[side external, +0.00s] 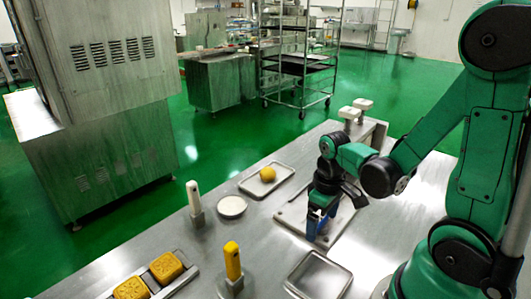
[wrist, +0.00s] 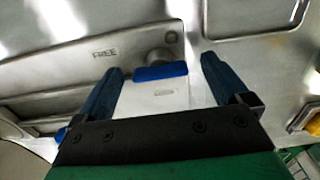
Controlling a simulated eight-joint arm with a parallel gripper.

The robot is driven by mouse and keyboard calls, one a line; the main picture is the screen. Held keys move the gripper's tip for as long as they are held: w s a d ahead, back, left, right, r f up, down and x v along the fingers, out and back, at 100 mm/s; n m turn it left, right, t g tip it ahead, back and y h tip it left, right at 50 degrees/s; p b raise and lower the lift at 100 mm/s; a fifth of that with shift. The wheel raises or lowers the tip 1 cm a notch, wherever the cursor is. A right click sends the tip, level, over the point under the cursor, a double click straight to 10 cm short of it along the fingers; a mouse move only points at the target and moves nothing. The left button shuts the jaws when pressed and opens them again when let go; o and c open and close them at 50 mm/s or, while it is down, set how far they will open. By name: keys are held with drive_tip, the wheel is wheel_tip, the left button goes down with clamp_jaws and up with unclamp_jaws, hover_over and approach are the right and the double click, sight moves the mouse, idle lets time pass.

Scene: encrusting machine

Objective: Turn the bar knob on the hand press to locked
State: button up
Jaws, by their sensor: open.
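The hand press has a flat metal base plate (side external: 293,215) on the steel table, with an upright frame and two pale round-ended tops (side external: 350,113) behind my arm. My gripper (side external: 318,220) points down over this base plate, its blue fingers apart. In the wrist view my gripper (wrist: 162,66) is open, and a blue bar (wrist: 160,72), apparently the bar knob, lies between the fingers, crosswise in the picture. I see a gap on each side of it. The word FREE (wrist: 105,53) is marked on the metal to its left. No locked mark is readable.
An empty tray (side external: 320,275) lies in front of the press. A tray (side external: 284,170) with a yellow ball (side external: 267,174) and a white round dish (side external: 231,207) lie left. White-handled (side external: 193,197) and yellow-handled (side external: 232,262) tools stand upright. Patterned cakes (side external: 166,267) sit front left.

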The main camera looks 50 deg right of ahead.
drive_tip(key=c, duration=1.3)
drive_tip(key=shift+m, duration=0.3)
drive_tip(key=m, duration=0.3)
drive_tip(key=shift+m, duration=0.3)
drive_tip(key=m, duration=0.4)
drive_tip(key=shift+m, duration=0.3)
drive_tip(key=m, duration=0.4)
drive_tip(key=shift+m, duration=2.5)
